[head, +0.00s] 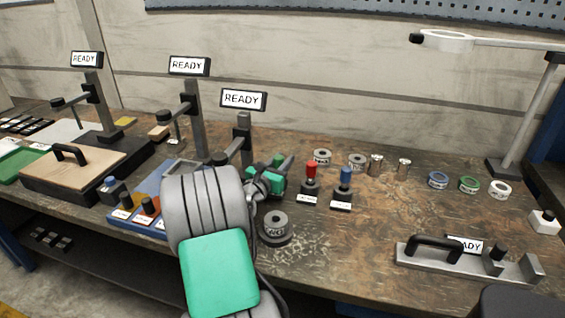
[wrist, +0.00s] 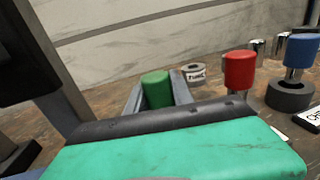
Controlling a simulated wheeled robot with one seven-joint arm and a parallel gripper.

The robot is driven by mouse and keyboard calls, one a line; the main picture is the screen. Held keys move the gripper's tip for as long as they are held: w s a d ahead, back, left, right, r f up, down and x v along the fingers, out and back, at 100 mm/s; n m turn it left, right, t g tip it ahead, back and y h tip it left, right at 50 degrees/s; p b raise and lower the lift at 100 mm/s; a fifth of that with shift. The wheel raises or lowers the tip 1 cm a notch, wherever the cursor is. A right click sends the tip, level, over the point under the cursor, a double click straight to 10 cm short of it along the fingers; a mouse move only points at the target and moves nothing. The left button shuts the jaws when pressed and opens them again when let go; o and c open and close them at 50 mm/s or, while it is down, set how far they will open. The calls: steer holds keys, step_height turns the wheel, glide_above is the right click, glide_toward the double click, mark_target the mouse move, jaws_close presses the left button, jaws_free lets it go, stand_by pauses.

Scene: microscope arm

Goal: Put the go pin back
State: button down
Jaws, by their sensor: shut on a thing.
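In the wrist view, my gripper (wrist: 160,90) is shut on a green cylindrical handle (wrist: 156,88), which looks like the go pin. The handle's top shows between the two grey fingers; its lower part is hidden behind my own green cover. In the head view, my gripper (head: 286,167) is beyond my grey forearm, left of the red pin, and I cannot clearly make out the green handle there. The red-topped pin (head: 311,173) and the blue-topped pin (head: 346,178) stand upright in dark holders with white labels. They also show at right in the wrist view.
A grey ring on a dark round base (head: 275,228) stands close right of my forearm. Metal rings and cylinders (head: 376,165) stand behind the pins. Several READY signs on posts (head: 243,99) rise at left. A black-handled fixture (head: 465,262) lies front right.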

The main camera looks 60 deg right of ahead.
steer(key=shift+r, duration=0.1)
steer(key=shift+f, duration=0.2)
steer(key=c, duration=1.1)
jaws_free()
steer(key=shift+r, duration=0.1)
steer(key=shift+a+r, duration=0.1)
steer(key=shift+r, duration=0.05)
steer(key=a, duration=1.1)
steer(key=shift+w, duration=0.3)
steer(key=shift+s+a, duration=0.1)
steer(key=shift+a, duration=0.35)
